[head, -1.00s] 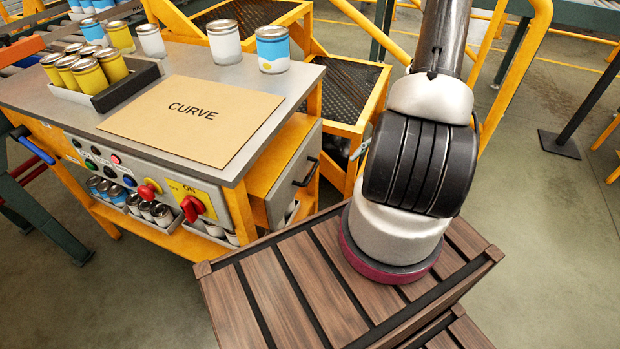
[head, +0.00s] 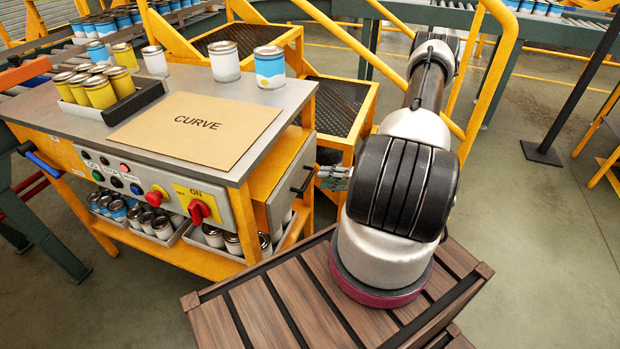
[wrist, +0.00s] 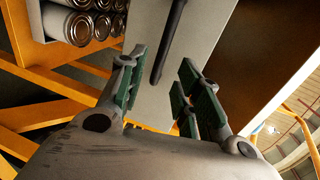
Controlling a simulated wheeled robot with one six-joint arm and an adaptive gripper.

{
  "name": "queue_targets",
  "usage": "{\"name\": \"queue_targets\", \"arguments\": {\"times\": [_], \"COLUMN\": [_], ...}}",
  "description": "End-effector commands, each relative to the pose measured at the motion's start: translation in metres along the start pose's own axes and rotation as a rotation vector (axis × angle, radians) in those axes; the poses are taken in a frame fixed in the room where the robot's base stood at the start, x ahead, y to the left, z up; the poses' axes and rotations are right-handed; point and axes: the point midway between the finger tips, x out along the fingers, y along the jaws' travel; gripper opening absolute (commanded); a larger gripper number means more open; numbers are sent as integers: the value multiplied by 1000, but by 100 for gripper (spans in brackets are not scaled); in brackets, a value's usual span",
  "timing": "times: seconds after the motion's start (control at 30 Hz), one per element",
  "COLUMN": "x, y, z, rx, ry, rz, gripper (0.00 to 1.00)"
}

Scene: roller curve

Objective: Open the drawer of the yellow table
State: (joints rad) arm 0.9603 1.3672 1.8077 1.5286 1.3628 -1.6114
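The yellow table (head: 236,178) stands at the left in the head view, with a grey top and a control panel on its front. The drawer (head: 284,190) is at its right side, with a grey front and a dark bar handle (head: 304,181). I cannot tell exactly how far the drawer stands out. My gripper (head: 334,178) is small and partly hidden by my arm, just right of the handle. In the wrist view, my gripper (wrist: 160,92) is open with green-padded fingers. The dark handle (wrist: 170,45) lies ahead, in line with the gap, not gripped; the grey drawer front (wrist: 215,25) is behind it.
Cans and a cardboard sheet (head: 196,130) lie on the tabletop. More cans (head: 150,220) sit in trays on the lower shelf. A yellow stepped platform (head: 330,105) with rails stands behind my gripper. The floor at the right is mostly clear.

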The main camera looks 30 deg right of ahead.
Motion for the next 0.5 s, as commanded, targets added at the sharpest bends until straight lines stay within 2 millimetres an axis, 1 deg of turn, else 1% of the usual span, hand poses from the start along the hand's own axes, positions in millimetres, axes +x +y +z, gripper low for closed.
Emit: {"name": "queue_targets", "arguments": {"times": [0.1, 0.3, 0.4, 0.5], "x": [22, 51, 60, 63], "y": [0, 0, 0, 0], "z": [2, 2, 1, 1], "rx": [1, 2, 3, 3], "ry": [-6, -5, -4, -3], "rz": [0, 1, 1, 1], "gripper": [34, 34, 34, 34]}}
